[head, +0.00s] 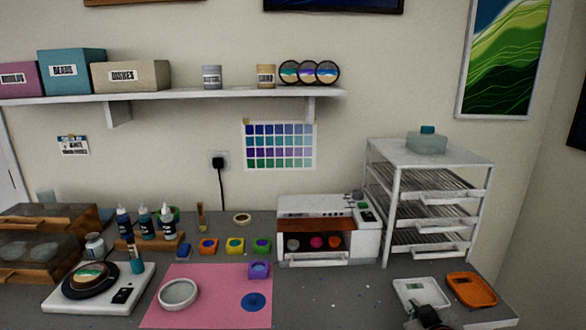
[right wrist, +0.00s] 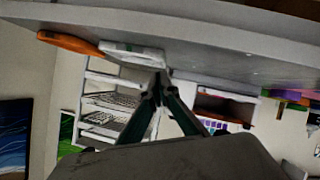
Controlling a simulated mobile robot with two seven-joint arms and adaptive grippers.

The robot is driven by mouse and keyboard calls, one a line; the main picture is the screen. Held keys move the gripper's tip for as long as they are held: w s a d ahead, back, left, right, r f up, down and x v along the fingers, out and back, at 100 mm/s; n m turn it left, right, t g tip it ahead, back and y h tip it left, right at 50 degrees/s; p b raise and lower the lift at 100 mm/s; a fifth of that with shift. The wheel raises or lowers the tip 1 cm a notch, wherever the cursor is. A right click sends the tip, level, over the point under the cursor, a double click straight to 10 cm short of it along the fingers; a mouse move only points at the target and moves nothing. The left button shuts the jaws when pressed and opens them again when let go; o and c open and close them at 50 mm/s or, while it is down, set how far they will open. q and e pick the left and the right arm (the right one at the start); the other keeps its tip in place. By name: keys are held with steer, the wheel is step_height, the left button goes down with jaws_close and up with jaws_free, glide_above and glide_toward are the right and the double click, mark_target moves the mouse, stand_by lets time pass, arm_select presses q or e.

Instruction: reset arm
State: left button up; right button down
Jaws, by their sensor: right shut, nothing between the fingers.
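My right gripper (head: 428,317) is at the bottom right of the head view, just in front of the white tray (head: 421,293). In the right wrist view its two fingers (right wrist: 160,82) meet at the tips, with nothing between them. That view looks from low down, with the grey table (right wrist: 225,58) across the top and the picture tilted over. The white tray (right wrist: 132,53) also shows there beyond the fingertips. My left gripper is not in view.
An orange tray (head: 471,289) lies beside the white tray. A white rack (head: 431,163) and a small oven (head: 327,208) stand behind. A pink mat (head: 207,313) with a round white dish (head: 178,293) and a scale (head: 70,303) are to the left.

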steer(key=s+d+f+n+g+h, duration=0.15)
steer(key=s+f, duration=0.25)
steer(key=s, duration=0.5)
steer(key=s+d+f+n+g, duration=0.1)
steer(key=s+d+f+g, duration=0.15)
steer(key=s, duration=0.55)
steer(key=s+d+f+n+g+h, duration=0.1)
steer(key=s+d+f+n, duration=0.2)
steer(key=s, duration=0.6)
steer(key=a+f+m+t+y, duration=0.3)
steer(key=a+f+y, duration=0.3)
steer(key=a+f, duration=0.8)
steer(key=shift+w+a+f+m, duration=0.15)
steer(key=shift+w+f+m, duration=0.5)
steer(key=shift+f, duration=1)
steer(key=shift+s+y, duration=0.15)
steer(key=shift+y, duration=0.1)
